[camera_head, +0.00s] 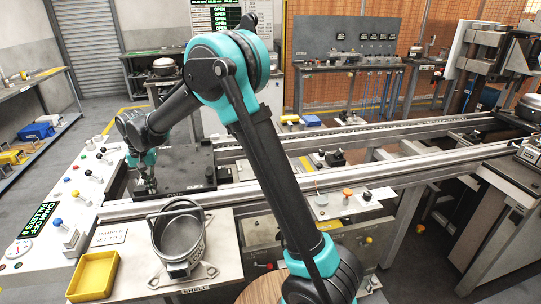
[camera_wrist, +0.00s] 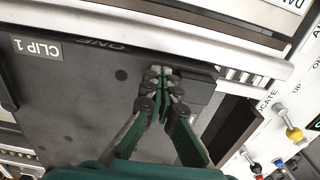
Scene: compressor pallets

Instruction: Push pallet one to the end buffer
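Pallet one (camera_head: 190,165) is a dark flat plate on the conveyor rails at left of centre in the head view. In the wrist view, pallet one (camera_wrist: 90,95) fills much of the picture, with "ONE" and a "CLIP 1" label on it. My gripper (camera_head: 147,187) is low at the pallet's left end in the head view. In the wrist view, my gripper (camera_wrist: 162,74) has its fingertips together near the pallet's edge, with nothing clearly held. Whether the tips touch the pallet cannot be told. I cannot identify the end buffer for certain.
Pale rails (camera_head: 370,165) run from the pallet toward the right. A control panel (camera_head: 75,205) with coloured knobs lies left of the pallet. A metal pot (camera_head: 178,240) and a yellow tray (camera_head: 93,276) stand in front. My arm crosses the middle of the head view.

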